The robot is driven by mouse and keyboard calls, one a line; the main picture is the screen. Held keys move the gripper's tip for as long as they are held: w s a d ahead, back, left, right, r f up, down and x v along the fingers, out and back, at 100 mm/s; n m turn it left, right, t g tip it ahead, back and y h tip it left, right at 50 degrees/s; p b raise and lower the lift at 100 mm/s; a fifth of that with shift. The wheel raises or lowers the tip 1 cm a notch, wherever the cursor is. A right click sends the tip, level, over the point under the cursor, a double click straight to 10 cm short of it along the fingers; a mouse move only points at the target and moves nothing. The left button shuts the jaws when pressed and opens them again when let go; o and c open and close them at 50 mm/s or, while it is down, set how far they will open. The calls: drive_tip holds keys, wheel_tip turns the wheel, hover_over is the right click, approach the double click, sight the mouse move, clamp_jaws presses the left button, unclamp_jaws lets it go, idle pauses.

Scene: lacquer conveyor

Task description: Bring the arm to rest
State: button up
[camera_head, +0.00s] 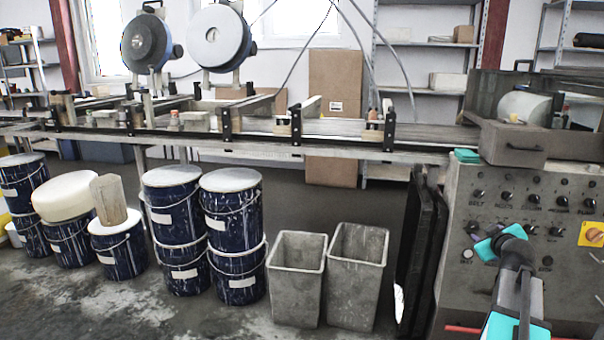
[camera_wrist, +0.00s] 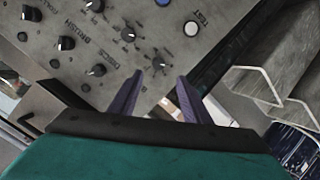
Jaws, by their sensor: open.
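My gripper (camera_head: 492,243) is in front of the grey control panel (camera_head: 560,190) at the right of the head view. In the wrist view its two dark purple fingers (camera_wrist: 159,78) stand apart with nothing between them. They point at the panel (camera_wrist: 115,30), close to a black knob (camera_wrist: 160,63). I cannot tell whether a fingertip touches the panel. The teal gripper body fills the bottom of the wrist view.
The panel carries several black knobs, a white button (camera_wrist: 191,28) and a yellow-backed red switch (camera_head: 592,234). The conveyor (camera_head: 340,133) runs left from it. Two grey bins (camera_head: 296,280) and several dark blue buckets (camera_head: 232,210) stand below. Bare floor lies in front of the buckets.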

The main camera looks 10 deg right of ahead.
drive_tip(key=w+a+f+n+g+y+p, duration=0.1)
drive_tip(key=w+a+f+y+p, duration=0.15)
drive_tip(key=a+f+p, duration=0.6)
drive_tip(key=w+a+f+n+g+y+p, duration=0.15)
drive_tip(key=w+a+f, duration=0.3)
drive_tip(key=a, duration=0.95)
drive_tip(key=s+a+f+n+g+y+p, duration=0.1)
drive_tip(key=s+a+f+g+y+p, duration=0.1)
drive_tip(key=s+a+f+p, duration=0.5)
drive_tip(key=s+a+f+n+g+y, duration=0.1)
drive_tip(key=a+f+g, duration=0.1)
drive_tip(key=a+f, duration=0.65)
drive_tip(key=s+a+f+g+y+p, duration=0.1)
drive_tip(key=s+a+f+g+p, duration=0.2)
drive_tip(key=s+a, duration=0.5)
drive_tip(key=s+a+f+g+p, duration=0.2)
drive_tip(key=s+a+g+p, duration=0.3)
drive_tip(key=s, duration=0.6)
drive_tip(key=s+m+g+h+p, duration=0.1)
drive_tip(key=s+m+g, duration=0.2)
drive_tip(key=s, duration=1.6)
drive_tip(key=shift+s+a+m+h, duration=0.2)
drive_tip(key=shift+s+m+h, duration=0.2)
drive_tip(key=shift+m, duration=1.45)
